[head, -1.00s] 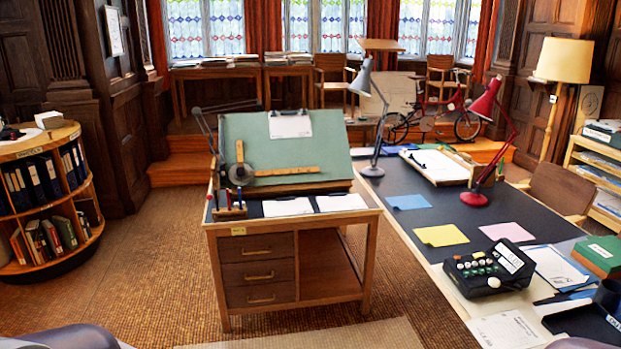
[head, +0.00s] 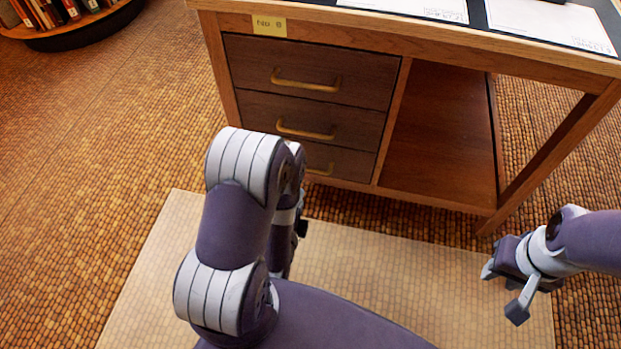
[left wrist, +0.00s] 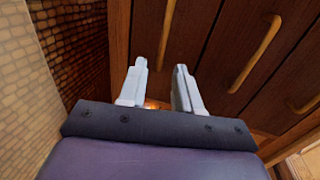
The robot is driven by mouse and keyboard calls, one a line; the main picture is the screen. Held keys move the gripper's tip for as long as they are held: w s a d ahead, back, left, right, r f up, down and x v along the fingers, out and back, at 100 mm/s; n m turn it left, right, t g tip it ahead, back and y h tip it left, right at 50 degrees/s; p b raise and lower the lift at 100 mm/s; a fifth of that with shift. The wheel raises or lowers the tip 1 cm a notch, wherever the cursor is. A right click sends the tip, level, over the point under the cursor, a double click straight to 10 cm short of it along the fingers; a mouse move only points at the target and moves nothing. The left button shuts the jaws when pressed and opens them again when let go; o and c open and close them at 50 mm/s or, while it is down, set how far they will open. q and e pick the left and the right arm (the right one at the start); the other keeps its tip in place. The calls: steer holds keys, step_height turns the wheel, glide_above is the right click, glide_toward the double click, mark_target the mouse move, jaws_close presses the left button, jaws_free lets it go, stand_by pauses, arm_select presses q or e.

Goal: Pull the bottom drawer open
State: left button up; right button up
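The bottom drawer (head: 352,164) is the lowest of three brown drawers in the wooden desk, and it looks shut. Its brass handle (head: 321,170) shows only in part, as my left arm covers the left side of the drawer. In the head view my left gripper is mostly hidden behind its own arm. In the left wrist view my left gripper (left wrist: 161,75) has its two fingers apart, close to the drawer fronts. A small orange glint shows between the finger bases; I cannot tell if it is the handle.
The middle drawer (head: 365,130) and top drawer (head: 360,85) are shut above. An open shelf space (head: 440,135) and a desk leg (head: 560,150) are to the right. A pale mat (head: 150,265) lies on the floor before the desk. A round bookcase (head: 80,32) stands at the far left.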

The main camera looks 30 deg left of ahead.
mark_target(308, 169)
arm_select(q)
steer(key=b+x, duration=0.5)
steer(key=x, duration=0.7)
steer(key=shift+w+r, duration=0.1)
steer(key=shift+w, duration=0.2)
steer(key=shift+c, duration=0.3)
jaws_close()
